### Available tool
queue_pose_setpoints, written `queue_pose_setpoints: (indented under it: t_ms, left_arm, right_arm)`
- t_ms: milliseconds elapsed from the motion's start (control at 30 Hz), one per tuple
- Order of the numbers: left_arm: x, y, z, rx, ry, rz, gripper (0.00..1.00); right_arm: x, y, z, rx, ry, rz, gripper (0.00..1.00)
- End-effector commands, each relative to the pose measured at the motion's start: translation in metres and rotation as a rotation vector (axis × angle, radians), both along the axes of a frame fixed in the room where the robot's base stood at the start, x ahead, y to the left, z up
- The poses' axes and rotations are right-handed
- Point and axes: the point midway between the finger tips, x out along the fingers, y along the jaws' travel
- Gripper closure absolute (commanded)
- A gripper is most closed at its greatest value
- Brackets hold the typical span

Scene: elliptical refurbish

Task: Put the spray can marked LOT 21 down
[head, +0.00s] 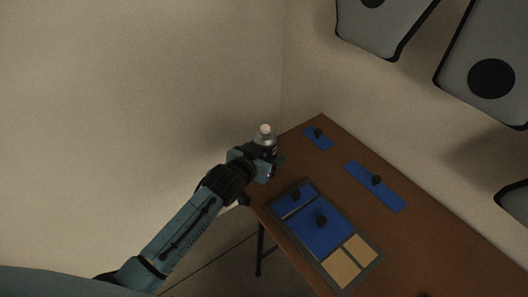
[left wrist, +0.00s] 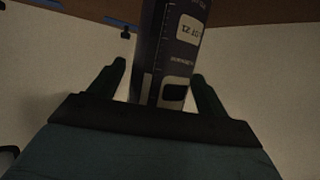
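The spray can (head: 266,143) is dark with a grey shoulder and a pale cap. It is about upright at the table's far left edge in the head view. My left gripper (head: 268,165) is around it and appears to hold it. In the left wrist view the can (left wrist: 168,55) stands between the two fingers of my left gripper (left wrist: 162,85), and its label reads LOT 21 upside down. The can's base is hidden by the gripper in the head view. My right gripper is not in view.
The brown table (head: 420,245) bears a grey-rimmed tray (head: 352,286) with blue and tan panels. Blue strips (head: 375,187) and (head: 318,138), another blue strip, lie behind, with small dark knobs. Grey panels (head: 480,50) hang on the right wall. Bare tabletop shows between tray and strips.

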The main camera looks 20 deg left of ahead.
Motion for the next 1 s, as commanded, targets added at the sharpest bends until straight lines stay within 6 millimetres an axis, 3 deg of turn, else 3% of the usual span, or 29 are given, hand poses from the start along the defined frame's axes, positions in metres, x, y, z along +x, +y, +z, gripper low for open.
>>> queue_pose_setpoints:
  t_ms: [433, 1000]
  left_arm:
    - [-0.007, 0.001, 0.006, 0.000, 0.000, 0.000, 0.19]
    - [-0.098, 0.022, 0.045, 0.000, 0.001, 0.001, 0.19]
  right_arm:
    - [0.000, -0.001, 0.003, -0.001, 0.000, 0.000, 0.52]
    - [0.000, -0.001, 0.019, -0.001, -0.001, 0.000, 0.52]
